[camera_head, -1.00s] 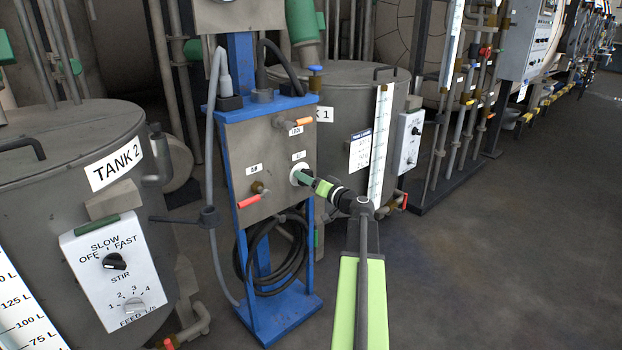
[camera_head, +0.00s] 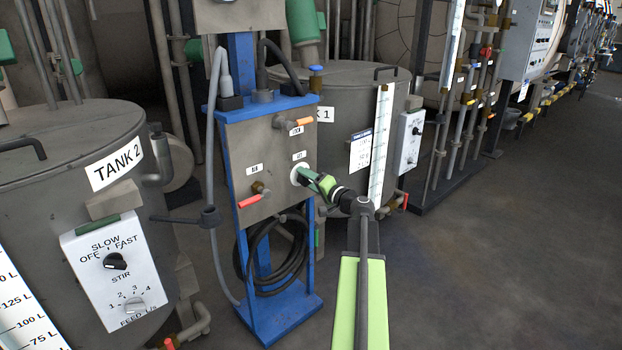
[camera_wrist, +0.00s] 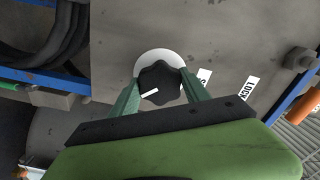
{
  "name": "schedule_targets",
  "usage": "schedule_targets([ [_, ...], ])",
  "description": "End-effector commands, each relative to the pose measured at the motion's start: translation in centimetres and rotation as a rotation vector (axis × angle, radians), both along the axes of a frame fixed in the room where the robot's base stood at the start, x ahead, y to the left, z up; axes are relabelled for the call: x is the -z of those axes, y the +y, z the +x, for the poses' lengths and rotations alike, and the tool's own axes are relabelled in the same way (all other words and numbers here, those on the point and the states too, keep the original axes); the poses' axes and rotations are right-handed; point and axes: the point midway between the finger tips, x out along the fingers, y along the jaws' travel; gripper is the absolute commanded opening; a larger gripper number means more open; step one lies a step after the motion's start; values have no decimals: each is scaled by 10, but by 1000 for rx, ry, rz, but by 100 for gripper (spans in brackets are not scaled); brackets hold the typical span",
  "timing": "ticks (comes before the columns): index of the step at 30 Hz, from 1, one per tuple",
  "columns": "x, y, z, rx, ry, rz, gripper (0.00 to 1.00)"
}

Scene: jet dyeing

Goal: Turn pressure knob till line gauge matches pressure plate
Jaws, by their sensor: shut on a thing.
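The dark lobed pressure knob (camera_wrist: 160,84) has a white pointer mark and sits before a round white disc (camera_wrist: 160,58) on the panel's grey face. My gripper (camera_wrist: 161,80) is shut on the knob, one green finger on each side. In the head view my gripper (camera_head: 308,176) meets the panel (camera_head: 268,150) at its lower right, and the fingers mostly hide the knob. The white disc shows at their tips. No gauge reading or pressure plate value is legible.
An orange-handled valve (camera_head: 300,121) by the lock label (camera_wrist: 249,88) and a red-handled valve (camera_head: 252,200) are on the same panel. Grey hose and black cable hang around the blue stand (camera_head: 268,322). Tank 2 (camera_head: 60,190) stands left. Open floor lies right.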

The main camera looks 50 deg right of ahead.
Motion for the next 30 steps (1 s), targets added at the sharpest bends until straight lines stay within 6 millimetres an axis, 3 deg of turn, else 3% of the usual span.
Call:
schedule_targets([
  [8, 1, 1, 0, -4, 2, -2, 14],
  [9, 1, 1, 0, -4, 2, -2, 57],
  [14, 1, 1, 0, -3, 1, -2, 76],
  [24, 0, 1, -5, 0, 0, -2, 76],
  [30, 0, 4, -46, 4, 1, -2, 76],
])
